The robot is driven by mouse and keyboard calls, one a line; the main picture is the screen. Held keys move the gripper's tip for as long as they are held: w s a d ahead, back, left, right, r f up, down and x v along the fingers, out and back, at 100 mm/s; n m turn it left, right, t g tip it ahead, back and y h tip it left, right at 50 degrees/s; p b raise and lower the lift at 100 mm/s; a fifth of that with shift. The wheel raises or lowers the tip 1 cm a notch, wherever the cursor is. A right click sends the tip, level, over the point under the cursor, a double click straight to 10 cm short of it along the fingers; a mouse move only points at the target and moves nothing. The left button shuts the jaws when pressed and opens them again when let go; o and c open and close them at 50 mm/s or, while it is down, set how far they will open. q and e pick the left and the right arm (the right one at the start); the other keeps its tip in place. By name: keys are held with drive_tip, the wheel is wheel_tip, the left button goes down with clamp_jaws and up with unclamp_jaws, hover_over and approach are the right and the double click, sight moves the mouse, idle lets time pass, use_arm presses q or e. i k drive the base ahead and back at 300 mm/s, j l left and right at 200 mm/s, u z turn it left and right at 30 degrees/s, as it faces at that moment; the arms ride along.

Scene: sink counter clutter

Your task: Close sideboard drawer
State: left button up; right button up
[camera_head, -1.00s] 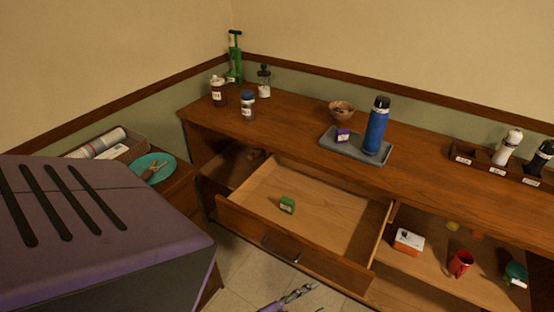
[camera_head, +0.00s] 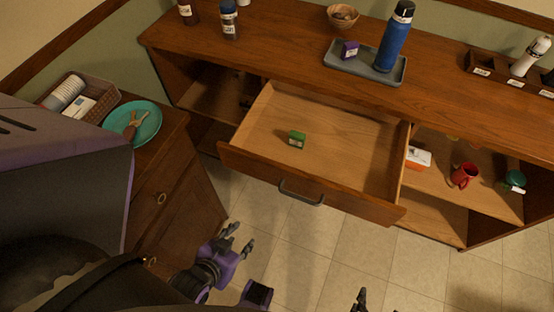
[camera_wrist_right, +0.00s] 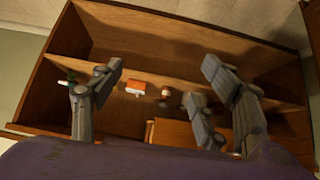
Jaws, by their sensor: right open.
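The sideboard drawer (camera_head: 340,148) is pulled out of the wooden sideboard (camera_head: 290,55) in the head view, with a small green box (camera_head: 297,139) inside. Its front has a dark bar handle (camera_head: 300,194). My purple left gripper (camera_head: 243,234) is below and left of the handle, apart from it, with its fingers spread and empty. My right gripper (camera_head: 362,300) shows only partly at the bottom edge of the head view. In the right wrist view my right gripper (camera_wrist_right: 165,82) is open and empty, with the sideboard's open shelves (camera_wrist_right: 140,110) behind it.
A tray (camera_head: 340,62) with a blue bottle (camera_head: 394,42) and purple box (camera_head: 349,49) stands on the sideboard. A red mug (camera_head: 464,175) sits on the right shelf. A side cabinet (camera_head: 165,185) with a teal plate (camera_head: 148,122) stands left. Tiled floor (camera_head: 310,240) in front is clear.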

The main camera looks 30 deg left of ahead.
sight(351, 159)
drive_tip(key=i+j+u, duration=0.1)
drive_tip(key=j, duration=0.2)
drive_tip(key=k+l+u, duration=0.6)
drive_tip(key=k+l, duration=0.05)
drive_tip(key=k, duration=0.1)
